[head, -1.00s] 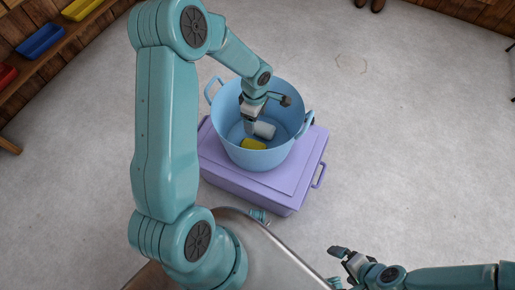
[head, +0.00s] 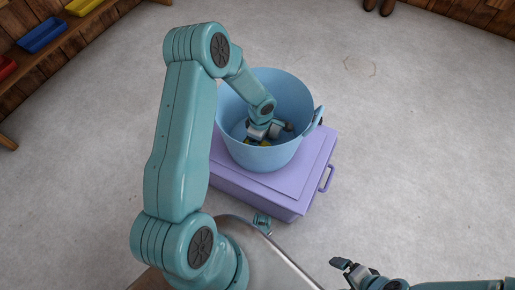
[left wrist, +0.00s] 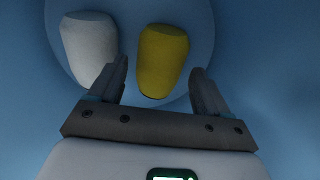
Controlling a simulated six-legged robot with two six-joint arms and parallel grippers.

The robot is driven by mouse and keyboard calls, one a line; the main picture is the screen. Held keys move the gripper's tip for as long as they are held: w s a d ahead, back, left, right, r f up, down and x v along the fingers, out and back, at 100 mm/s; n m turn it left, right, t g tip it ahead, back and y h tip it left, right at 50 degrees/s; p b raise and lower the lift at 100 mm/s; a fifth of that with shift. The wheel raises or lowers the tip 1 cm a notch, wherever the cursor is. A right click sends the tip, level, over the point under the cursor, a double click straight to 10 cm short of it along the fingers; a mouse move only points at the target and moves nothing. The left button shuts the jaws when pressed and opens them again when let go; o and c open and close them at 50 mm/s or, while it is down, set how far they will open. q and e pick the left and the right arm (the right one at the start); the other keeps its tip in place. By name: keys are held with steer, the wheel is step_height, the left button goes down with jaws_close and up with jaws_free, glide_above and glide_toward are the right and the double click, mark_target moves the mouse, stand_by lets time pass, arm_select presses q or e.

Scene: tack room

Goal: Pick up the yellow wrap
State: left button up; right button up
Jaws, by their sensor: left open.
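The yellow wrap (left wrist: 163,62) lies at the bottom of the blue tub (head: 262,158), beside a white wrap (left wrist: 90,50). My left gripper (left wrist: 160,85) is down inside the tub, open. In the left wrist view its two fingers stand either side of the near part of the yellow wrap, with gaps on both sides. The left finger is between the yellow and white wraps. In the head view only a little yellow shows under the gripper (head: 260,140). My right gripper (head: 340,264) is at the lower right, away from the tub; its jaw state is unclear.
The tub stands on a lilac box (head: 260,193) with a side handle. Its walls surround my left gripper. A shelf with blue (head: 42,36), yellow and red trays is at the upper left. The grey floor (head: 410,140) right of the box is clear.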

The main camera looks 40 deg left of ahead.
arm_select(q)
steer(key=f, duration=0.1)
steer(key=f+b, duration=0.1)
steer(key=f, duration=0.2)
steer(key=shift+d+f+b, duration=0.3)
steer(key=shift+f+b, duration=0.1)
steer(key=shift+f, duration=0.35)
steer(key=c, duration=0.8)
steer(key=shift+o, duration=0.2)
steer(key=shift+r, duration=0.15)
